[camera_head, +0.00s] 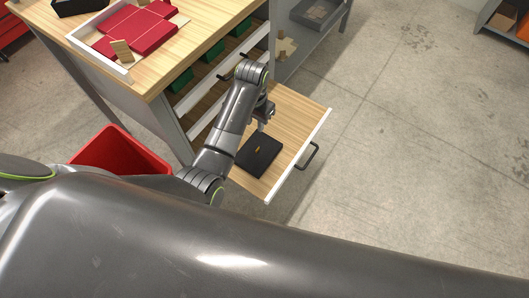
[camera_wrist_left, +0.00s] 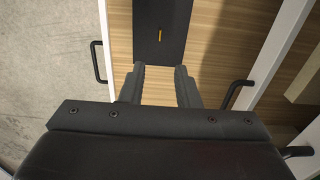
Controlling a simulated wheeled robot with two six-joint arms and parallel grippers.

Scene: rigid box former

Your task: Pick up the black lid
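The black lid (camera_head: 260,156) lies flat on the wooden bottom of a pulled-out drawer (camera_head: 299,113). It is a dark, flat panel with a small orange-yellow mark. In the left wrist view the lid (camera_wrist_left: 161,30) is straight ahead of the fingers, with the mark near its middle. My left gripper (camera_head: 264,124) is over the drawer at the lid's far side. In the wrist view its two fingers (camera_wrist_left: 160,70) stand apart with nothing held between them. Whether the fingertips touch the lid I cannot tell. My right gripper is not in view.
The drawer has a white front with a black handle (camera_head: 308,157). The wooden bench (camera_head: 180,62) above carries a white tray (camera_head: 110,66) with red box pieces. A red bin (camera_head: 120,152) stands at left.

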